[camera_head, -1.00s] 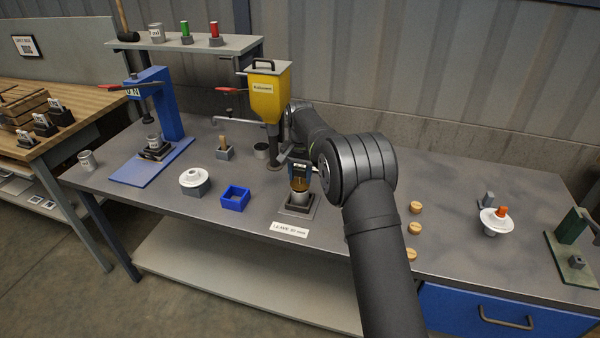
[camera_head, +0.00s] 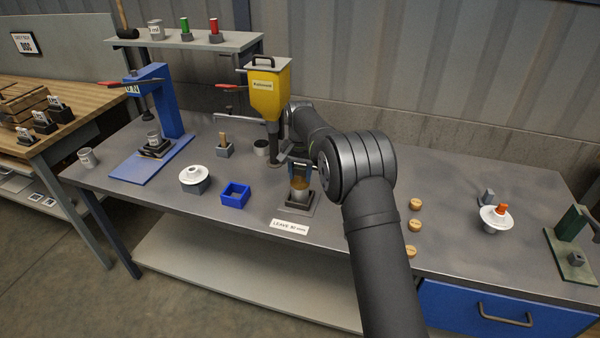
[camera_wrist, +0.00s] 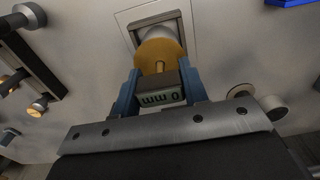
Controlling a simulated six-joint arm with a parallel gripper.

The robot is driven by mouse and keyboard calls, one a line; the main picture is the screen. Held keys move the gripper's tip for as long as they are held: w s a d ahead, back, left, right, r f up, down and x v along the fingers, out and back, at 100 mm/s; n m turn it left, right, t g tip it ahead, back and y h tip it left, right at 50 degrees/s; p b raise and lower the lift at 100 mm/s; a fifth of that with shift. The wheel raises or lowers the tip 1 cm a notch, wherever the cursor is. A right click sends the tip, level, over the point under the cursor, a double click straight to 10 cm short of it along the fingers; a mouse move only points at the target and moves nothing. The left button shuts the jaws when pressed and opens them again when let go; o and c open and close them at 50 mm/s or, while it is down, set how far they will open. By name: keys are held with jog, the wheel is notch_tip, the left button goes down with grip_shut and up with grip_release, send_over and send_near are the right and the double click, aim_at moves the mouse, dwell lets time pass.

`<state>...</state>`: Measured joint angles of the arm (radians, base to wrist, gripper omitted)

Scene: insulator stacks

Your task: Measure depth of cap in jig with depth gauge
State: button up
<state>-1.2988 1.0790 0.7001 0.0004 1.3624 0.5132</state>
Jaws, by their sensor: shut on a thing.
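My gripper (camera_head: 300,168) is shut on the depth gauge, above the jig in the middle of the bench. In the wrist view, its blue fingers (camera_wrist: 159,90) clasp the gauge's dark body (camera_wrist: 160,88), whose display reads 0 mm, seen upside down. The gauge's round brass base (camera_wrist: 160,52) with a thin rod lies over the metal cap (camera_wrist: 162,31) and hides most of it. The jig (camera_wrist: 188,14) frames the cap on a grey plate; it also shows in the head view (camera_head: 299,207). I cannot tell whether the base touches the cap's rim.
A yellow dispenser (camera_head: 268,92) stands close behind the jig. A blue open box (camera_head: 235,195) and a white insulator (camera_head: 193,175) are to the left. A label (camera_head: 289,227) lies in front. Several wooden discs (camera_head: 415,204) and another white insulator (camera_head: 495,220) are to the right.

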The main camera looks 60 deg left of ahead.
jog(key=shift+f, duration=0.55)
dwell(0.4)
dwell(0.7)
jog(key=o, duration=1.2)
notch_tip(320, 180, up, 17)
jog(key=shift+r, duration=0.2)
notch_tip(320, 180, down, 18)
jog(key=shift+r, duration=0.25)
jog(key=shift+r, duration=0.1)
